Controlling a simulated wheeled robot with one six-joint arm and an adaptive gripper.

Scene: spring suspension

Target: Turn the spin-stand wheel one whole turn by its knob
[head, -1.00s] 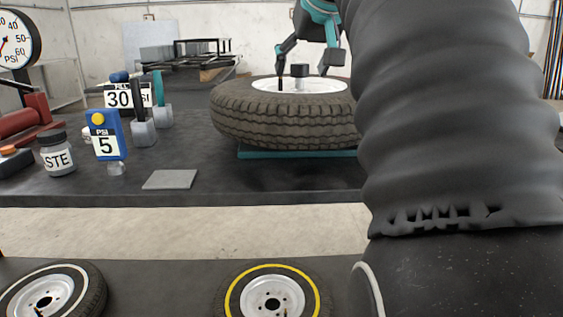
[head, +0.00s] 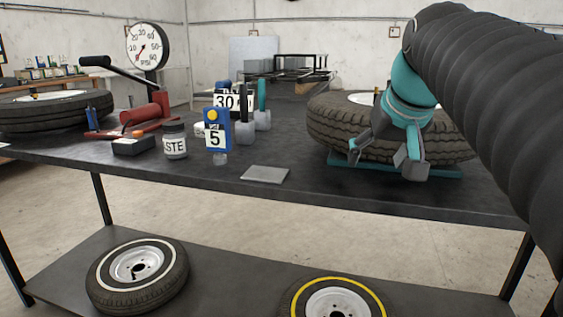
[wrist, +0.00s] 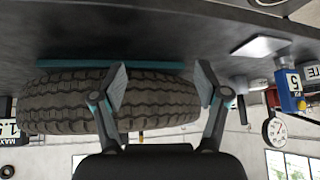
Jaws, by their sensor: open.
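The spin-stand wheel (head: 335,125) is a thick treaded tyre with a white rim, lying flat over a teal base (head: 450,172) at the right of the table. Its tread also shows in the wrist view (wrist: 60,105), where the picture is upside down. My gripper (head: 384,162) is in front of the tyre, near the table's front edge, with its fingers pointing down and spread apart. In the wrist view my gripper (wrist: 163,82) has nothing between its fingertips.
A grey plate (head: 265,174), a blue PSI 5 marker (head: 216,128) and a paste jar (head: 175,141) stand left of the wheel. A dial gauge (head: 148,46) and another tyre (head: 45,112) are farther left. Two wheels lie on the lower shelf (head: 230,270).

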